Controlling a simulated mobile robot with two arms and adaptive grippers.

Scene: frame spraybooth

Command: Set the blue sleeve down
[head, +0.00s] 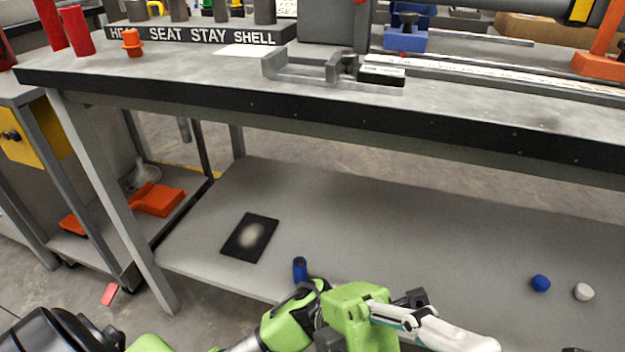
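The blue sleeve (300,268) is a short blue cylinder with a dark open top. It shows upright over the lower shelf (420,225), close to the shelf's front edge and right behind the dark joint of my green arm. The arm hides its lower end, so I cannot tell whether it rests on the shelf or touches my arm. My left arm's green and white wrist links lie at the bottom middle. I cannot make out gripper fingers there or whether they hold anything. My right gripper does not show clearly.
A black square pad (250,237) with a pale centre lies left of the sleeve. A blue ball (540,283) and a white piece (584,292) sit at the shelf's right. The workbench top (200,75) overhangs the shelf. The shelf's middle is clear.

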